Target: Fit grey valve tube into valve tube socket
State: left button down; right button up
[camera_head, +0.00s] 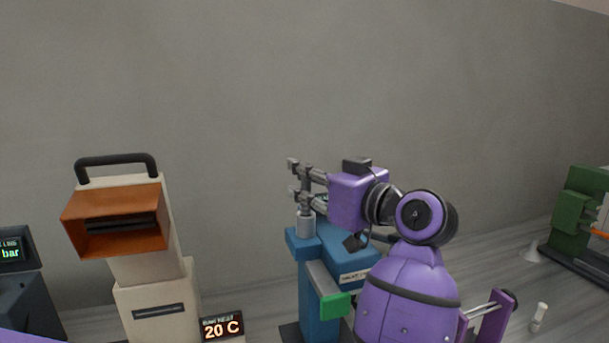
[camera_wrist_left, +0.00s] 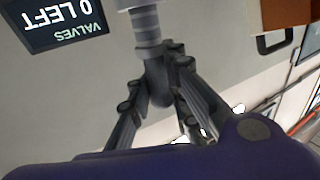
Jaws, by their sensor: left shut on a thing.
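In the left wrist view the ribbed grey tube (camera_wrist_left: 147,28) runs from between the fingers (camera_wrist_left: 157,85) to a pale piece at the picture's top edge. The valve tube socket cannot be made out clearly, and I cannot tell whether the tube's lower end is inside it.
A cream machine with an orange hopper (camera_head: 115,245) and black handle stands left. A 20 C display (camera_head: 222,327) is beside it. A green part (camera_head: 334,305) juts from the stand's front. A green machine (camera_head: 580,215) and a small white cylinder (camera_head: 540,317) are right.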

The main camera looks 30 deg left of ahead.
pick_arm(q)
jog(key=shift+f, duration=1.45)
jog(key=c, duration=1.6)
grip_release()
jog(key=shift+o, duration=0.2)
notch_tip(320, 180, up, 10)
